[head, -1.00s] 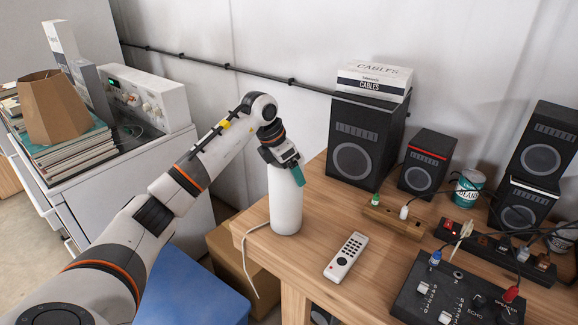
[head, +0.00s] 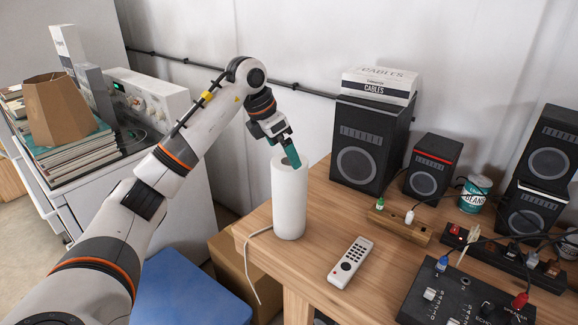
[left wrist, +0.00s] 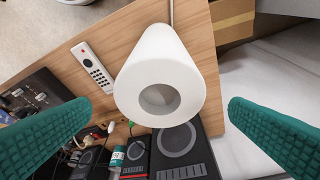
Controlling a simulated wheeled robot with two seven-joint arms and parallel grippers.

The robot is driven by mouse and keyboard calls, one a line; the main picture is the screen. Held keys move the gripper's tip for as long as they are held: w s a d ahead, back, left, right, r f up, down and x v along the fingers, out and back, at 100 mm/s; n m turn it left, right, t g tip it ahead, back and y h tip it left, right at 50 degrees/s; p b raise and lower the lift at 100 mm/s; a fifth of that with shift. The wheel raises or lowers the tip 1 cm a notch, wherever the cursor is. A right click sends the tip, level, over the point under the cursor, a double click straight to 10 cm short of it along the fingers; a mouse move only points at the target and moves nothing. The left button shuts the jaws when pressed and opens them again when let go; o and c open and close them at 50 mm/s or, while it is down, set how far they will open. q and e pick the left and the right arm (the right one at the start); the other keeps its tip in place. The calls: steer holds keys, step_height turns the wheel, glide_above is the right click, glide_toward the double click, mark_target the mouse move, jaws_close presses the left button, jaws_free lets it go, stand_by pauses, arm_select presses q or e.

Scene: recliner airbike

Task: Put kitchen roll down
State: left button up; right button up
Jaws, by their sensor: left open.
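The white kitchen roll (head: 289,200) stands upright on the wooden table near its left corner. In the left wrist view the kitchen roll (left wrist: 190,65) is seen from above, with its hollow core facing the camera. My left gripper (head: 289,152) is just above the top of the roll. Its two green fingers (left wrist: 160,132) are spread wide, one on each side of the roll, with gaps to it in the wrist view. Nothing is held between them. My right gripper is in neither view.
A white remote (head: 350,262) lies right of the roll. Speakers (head: 367,145), a wooden block (head: 400,224), a can (head: 474,193) and a mixer (head: 462,295) stand further right. A cardboard box (head: 245,262) and blue surface (head: 188,288) are below the table's left edge.

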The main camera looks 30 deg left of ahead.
arm_select(q)
steer(key=shift+v, duration=1.9)
